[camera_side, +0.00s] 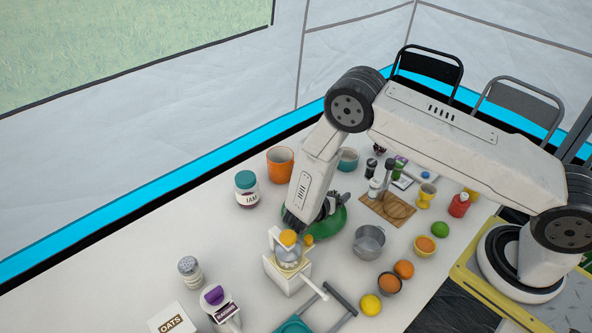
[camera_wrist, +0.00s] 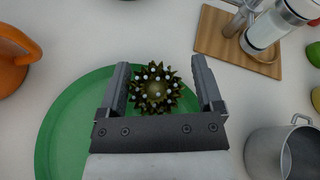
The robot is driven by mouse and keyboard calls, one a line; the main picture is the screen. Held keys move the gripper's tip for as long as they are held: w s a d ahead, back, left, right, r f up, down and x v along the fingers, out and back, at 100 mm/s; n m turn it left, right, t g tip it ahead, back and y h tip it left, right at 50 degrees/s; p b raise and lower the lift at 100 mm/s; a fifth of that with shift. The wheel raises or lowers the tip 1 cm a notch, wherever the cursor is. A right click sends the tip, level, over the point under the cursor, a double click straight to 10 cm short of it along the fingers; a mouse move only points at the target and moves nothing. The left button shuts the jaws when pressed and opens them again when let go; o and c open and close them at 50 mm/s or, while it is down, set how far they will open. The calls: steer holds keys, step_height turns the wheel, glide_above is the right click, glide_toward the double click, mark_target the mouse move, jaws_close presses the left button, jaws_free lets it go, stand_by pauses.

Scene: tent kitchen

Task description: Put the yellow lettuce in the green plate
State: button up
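The green plate (camera_side: 328,227) lies on the white table, partly hidden behind my arm in the side view. It also shows in the wrist view (camera_wrist: 62,135), under my gripper. A spiky olive-yellow thing with pale dots, which I take as the yellow lettuce (camera_wrist: 155,88), appears between my fingers, over the plate's far edge area. My gripper (camera_wrist: 160,72) is open, with a narrow gap showing on each side of the lettuce. I cannot tell whether the lettuce touches the plate. In the side view the lettuce cannot be made out.
A grey pot (camera_side: 369,242) stands right of the plate, and a wooden board (camera_side: 388,209) with bottles lies behind it. An orange pot (camera_side: 280,164) and a jam jar (camera_side: 246,189) stand to the left. A white juicer (camera_side: 288,272) stands close in front.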

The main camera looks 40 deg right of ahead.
steer(key=shift+r, duration=0.1)
stand_by(0.3)
steer(key=shift+r, duration=0.6)
steer(key=v, duration=0.3)
steer(key=shift+r, duration=3.45)
steer(key=shift+s, duration=0.1)
